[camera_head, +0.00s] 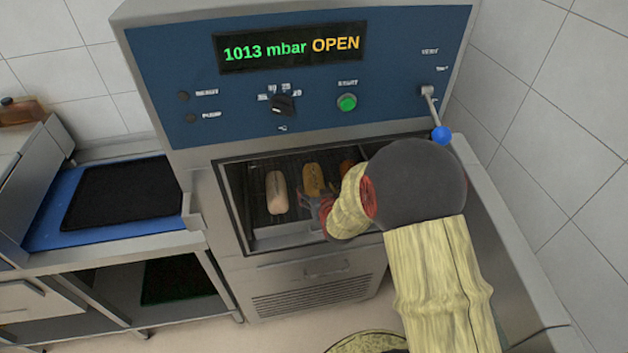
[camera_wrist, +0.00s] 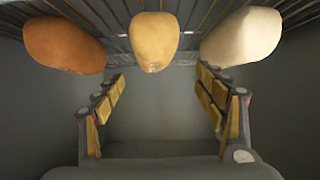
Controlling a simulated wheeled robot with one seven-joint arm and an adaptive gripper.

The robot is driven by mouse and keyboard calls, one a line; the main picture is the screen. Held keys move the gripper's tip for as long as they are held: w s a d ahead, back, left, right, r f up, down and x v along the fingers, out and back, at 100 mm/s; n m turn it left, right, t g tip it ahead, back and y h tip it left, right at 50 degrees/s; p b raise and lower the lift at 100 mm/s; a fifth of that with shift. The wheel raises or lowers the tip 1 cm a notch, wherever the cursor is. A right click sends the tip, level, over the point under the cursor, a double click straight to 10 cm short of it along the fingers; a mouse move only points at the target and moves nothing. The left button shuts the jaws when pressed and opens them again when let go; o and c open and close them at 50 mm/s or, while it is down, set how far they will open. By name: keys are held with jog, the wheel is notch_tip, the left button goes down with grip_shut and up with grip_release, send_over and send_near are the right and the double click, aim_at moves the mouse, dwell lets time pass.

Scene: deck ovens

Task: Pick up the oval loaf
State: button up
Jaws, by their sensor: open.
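Three loaves lie on a dark wire rack inside the open chamber. The pale loaf (camera_head: 277,192) is long and rounded, on the left in the head view; it is at the right in the wrist view (camera_wrist: 241,37). The golden loaf (camera_head: 313,179) is in the middle, also in the wrist view (camera_wrist: 155,41). The brown loaf (camera_head: 347,166) is at the right, partly hidden by my arm; it is at the left in the wrist view (camera_wrist: 64,45). I cannot tell which is meant by oval. My gripper (camera_wrist: 161,80) is open and empty, lined up with the golden loaf, apart from it.
The chamber's metal rim (camera_head: 240,250) surrounds the rack closely. Above it is a blue control panel (camera_head: 200,70) reading 1013 mbar OPEN. A lever with a blue knob (camera_head: 441,135) stands at right. A black mat (camera_head: 125,192) lies on the blue surface at left.

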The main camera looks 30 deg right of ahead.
aim_at(316, 182)
jog(key=shift+w+d+f, duration=0.25)
jog(key=shift+d+f, duration=0.1)
jog(key=shift+f, duration=0.25)
jog(key=x, duration=0.2)
jog(key=b+x, duration=0.1)
jog(key=x, duration=0.1)
jog(key=b+x, duration=0.1)
jog(key=x, duration=0.2)
jog(key=shift+d+r, duration=0.2)
jog(key=shift+d, duration=0.05)
jog(key=shift+c, duration=1)
jog(key=c, duration=1.1)
jog(key=shift+c, duration=0.7)
